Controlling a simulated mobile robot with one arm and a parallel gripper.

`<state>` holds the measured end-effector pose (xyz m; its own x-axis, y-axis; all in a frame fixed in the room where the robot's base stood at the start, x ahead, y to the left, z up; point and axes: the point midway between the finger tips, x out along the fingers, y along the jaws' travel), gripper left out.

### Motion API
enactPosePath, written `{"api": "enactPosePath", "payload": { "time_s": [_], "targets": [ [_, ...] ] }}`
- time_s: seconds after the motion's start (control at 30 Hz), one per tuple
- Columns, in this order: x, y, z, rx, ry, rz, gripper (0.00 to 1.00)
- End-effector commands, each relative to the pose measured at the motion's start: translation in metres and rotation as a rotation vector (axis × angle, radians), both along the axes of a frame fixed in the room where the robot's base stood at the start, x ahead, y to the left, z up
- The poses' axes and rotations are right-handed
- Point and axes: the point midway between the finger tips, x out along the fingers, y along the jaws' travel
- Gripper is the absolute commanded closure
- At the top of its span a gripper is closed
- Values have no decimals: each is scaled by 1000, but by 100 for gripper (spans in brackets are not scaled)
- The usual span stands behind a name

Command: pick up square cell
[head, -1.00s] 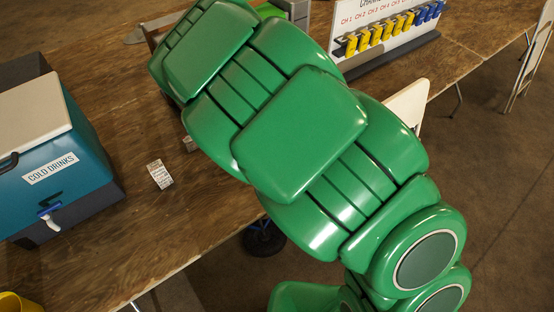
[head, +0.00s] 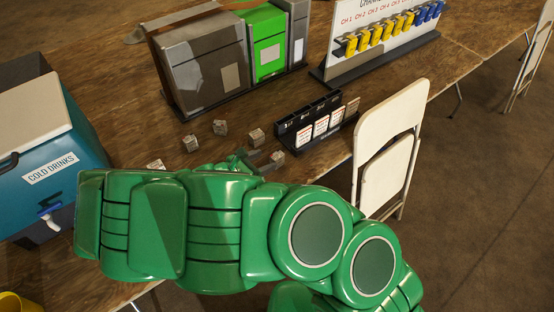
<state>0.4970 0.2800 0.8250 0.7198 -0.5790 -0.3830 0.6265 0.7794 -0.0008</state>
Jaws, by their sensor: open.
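Several small grey box-shaped cells lie on the brown wooden table (head: 120,105). One cell (head: 277,157) is at the right, close by my gripper (head: 258,163). Others are a cell (head: 256,137) just behind the gripper, a cell (head: 220,127) farther back, a cell (head: 190,143) to the left, and a cell (head: 155,165) partly hidden by my arm. I cannot tell which one is the square cell. My gripper is open, its dark fingers low over the table and mostly hidden behind my green arm. I see nothing held between them.
A black rack (head: 310,128) with white cards stands right of the cells. Grey and green bins (head: 205,65) stand behind. A teal cooler (head: 60,150) is at the left. A white folding chair (head: 392,140) stands at the table's right edge. A charger board (head: 375,45) is at back right.

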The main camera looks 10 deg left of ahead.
Motion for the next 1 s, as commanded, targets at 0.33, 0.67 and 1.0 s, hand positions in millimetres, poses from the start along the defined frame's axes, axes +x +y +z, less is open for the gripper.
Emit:
{"api": "enactPosePath", "payload": {
  "time_s": [0.33,0.67,1.0],
  "targets": [
    [17,-14,-9,-1,0,-4,38],
    [38,-28,-26,-4,0,-5,38],
    [52,-38,-33,0,0,-4,38]
  ]
}}
